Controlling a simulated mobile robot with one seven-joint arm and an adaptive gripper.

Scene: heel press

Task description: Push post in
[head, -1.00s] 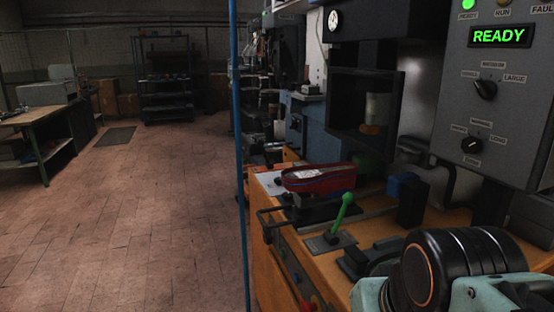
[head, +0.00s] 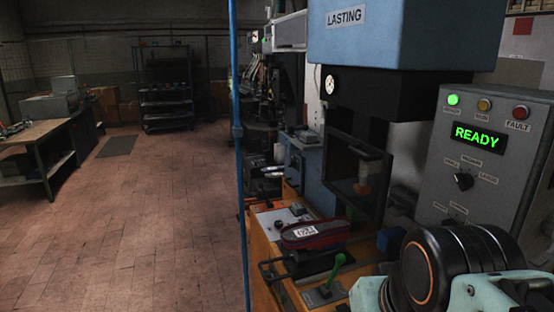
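The blue and black press, labelled LASTING (head: 345,17), stands at the right in the head view. Its dark-framed chamber (head: 373,152) holds a small orange-brown piece (head: 362,187); I cannot tell whether this is part of the post. In front of it, a dark red object with a white label (head: 313,236) rests on a black support (head: 320,265) over the bench. The post is not clearly identifiable. A green lever (head: 335,272) stands upright on a plate. My arm fills the lower right corner; my gripper is out of view.
The control panel (head: 480,165) shows READY, with a green lamp lit. A blue vertical pole (head: 237,150) stands left of the press. Open brick floor (head: 140,230) lies at left, with a workbench (head: 35,140) and a shelf rack (head: 165,85) beyond.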

